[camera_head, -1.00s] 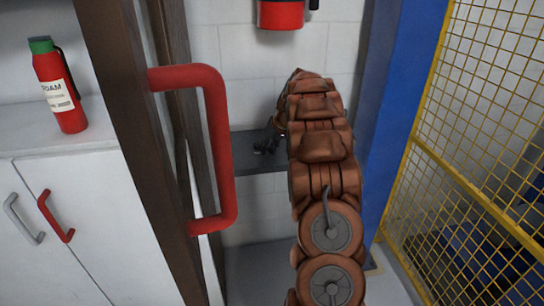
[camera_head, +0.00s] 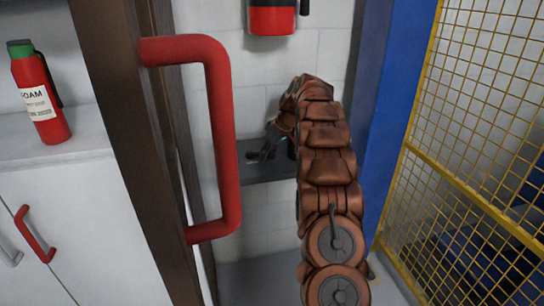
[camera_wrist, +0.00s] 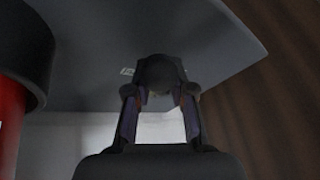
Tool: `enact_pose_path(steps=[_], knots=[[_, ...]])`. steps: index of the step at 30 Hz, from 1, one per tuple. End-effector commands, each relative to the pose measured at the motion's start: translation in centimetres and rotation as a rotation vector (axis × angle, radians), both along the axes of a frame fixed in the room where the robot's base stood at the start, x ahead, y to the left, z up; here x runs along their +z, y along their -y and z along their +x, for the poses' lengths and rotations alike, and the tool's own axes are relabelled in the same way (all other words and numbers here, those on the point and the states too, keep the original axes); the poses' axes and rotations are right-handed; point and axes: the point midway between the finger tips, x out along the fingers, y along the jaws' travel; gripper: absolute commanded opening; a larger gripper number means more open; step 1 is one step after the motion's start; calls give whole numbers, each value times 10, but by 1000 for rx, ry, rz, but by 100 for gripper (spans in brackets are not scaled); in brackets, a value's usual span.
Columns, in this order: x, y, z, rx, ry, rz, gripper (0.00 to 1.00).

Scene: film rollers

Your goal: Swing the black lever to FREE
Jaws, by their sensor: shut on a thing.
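My gripper (camera_head: 262,150) is at the far end of my copper-coloured arm, small and partly hidden beside the grey shelf-like panel (camera_head: 270,172). In the wrist view my gripper (camera_wrist: 160,98) has its two fingers on either side of a dark rounded end, which looks like the black lever (camera_wrist: 158,70). It is shut on it. The rest of the lever is hidden or too dark to make out. A small pale marking (camera_wrist: 127,71) shows on the grey surface left of the lever, too blurred to read.
A brown door edge with a red handle (camera_head: 224,140) stands close left of my arm. A blue post (camera_head: 396,120) and yellow mesh (camera_head: 470,130) are at right. A red extinguisher (camera_head: 272,20) hangs above the panel. Another extinguisher (camera_head: 42,100) stands on the white cabinet.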

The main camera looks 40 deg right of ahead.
Motion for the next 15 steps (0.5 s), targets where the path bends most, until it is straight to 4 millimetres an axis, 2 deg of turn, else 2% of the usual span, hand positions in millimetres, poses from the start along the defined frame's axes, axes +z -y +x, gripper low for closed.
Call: enact_pose_path(steps=[1, 12, 13, 15], knots=[[-9, 5, -9, -3, -27, 5, 0], [-10, 5, -9, -1, -28, 7, 0], [-10, 5, -9, -1, -28, 7, 24], [-9, 5, -9, -1, -27, 6, 31]])
